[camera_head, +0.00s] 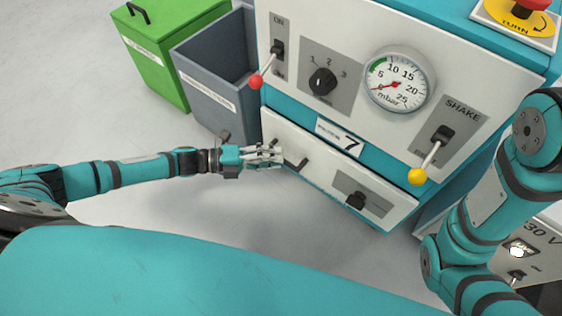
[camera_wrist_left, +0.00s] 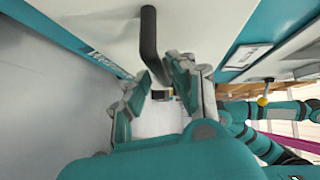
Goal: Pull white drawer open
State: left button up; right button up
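The white drawer (camera_head: 325,177) is the low white front panel of the teal machine, and it looks closed. Its dark bar handle (camera_head: 296,164) sticks out near the panel's left end. My left gripper (camera_head: 280,154) is at that handle, just to its left in the head view. In the left wrist view the fingers (camera_wrist_left: 160,88) are apart, and the handle (camera_wrist_left: 149,35) stands just ahead of the gap between them. The handle is not gripped; whether a finger touches it I cannot tell. My right arm shows at the right, but its gripper is out of view.
Above the drawer, the machine carries a red-tipped lever (camera_head: 257,80), a rotary knob (camera_head: 322,81), a pressure gauge (camera_head: 397,80) and a yellow-tipped lever (camera_head: 418,174). A grey bin (camera_head: 205,95) and a green bin (camera_head: 150,65) stand at the left. The floor before the drawer is clear.

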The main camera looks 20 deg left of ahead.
pick_arm(q)
jog(key=shift+x, duration=1.25)
jog(key=shift+a, duration=0.1)
grip_shut()
